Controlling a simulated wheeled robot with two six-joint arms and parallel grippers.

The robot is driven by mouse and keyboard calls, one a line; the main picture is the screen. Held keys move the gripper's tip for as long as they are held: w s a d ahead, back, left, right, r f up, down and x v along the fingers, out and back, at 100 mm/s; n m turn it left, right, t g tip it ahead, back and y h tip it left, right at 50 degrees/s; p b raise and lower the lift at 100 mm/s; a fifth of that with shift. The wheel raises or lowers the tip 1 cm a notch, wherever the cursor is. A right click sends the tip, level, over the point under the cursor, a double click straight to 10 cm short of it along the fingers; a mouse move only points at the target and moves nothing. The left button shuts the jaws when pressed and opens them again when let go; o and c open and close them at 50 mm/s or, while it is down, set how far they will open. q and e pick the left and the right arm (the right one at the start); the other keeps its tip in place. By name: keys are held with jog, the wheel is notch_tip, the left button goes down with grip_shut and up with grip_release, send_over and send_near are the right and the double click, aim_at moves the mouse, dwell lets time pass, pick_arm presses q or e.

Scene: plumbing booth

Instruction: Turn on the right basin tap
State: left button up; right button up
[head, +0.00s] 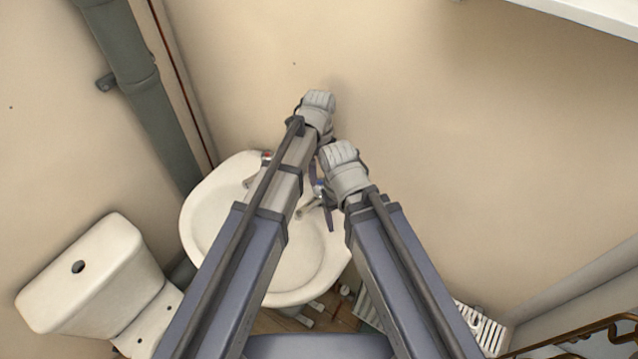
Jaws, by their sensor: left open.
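The white basin (212,205) stands against the wall, left of the middle, with two taps. The left tap (266,156) has a red-marked top. The right tap (308,207) has a blue-marked top and shows between my two arms. My left gripper (321,194) is open. Its dark fingers show in the gap between the arms, close beside the right tap's top, one on either side. Contact cannot be told. My right arm's wrist is just right of this tap, and its gripper is hidden below it. My arms cover part of the basin.
A white toilet (95,275) stands at the lower left, and a grey pipe (140,85) runs down the left wall. A white slatted piece (485,325) lies low at the right, near a brass-coloured rail (590,330). The wall right of the arms is bare.

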aim_at(319, 182)
pick_arm(q)
notch_tip(319, 182, down, 7)
jog(key=b, duration=0.6)
pick_arm(e)
notch_tip(319, 182, down, 7)
jog(key=shift+f, duration=0.1)
pick_arm(q)
jog(key=c, duration=1.4)
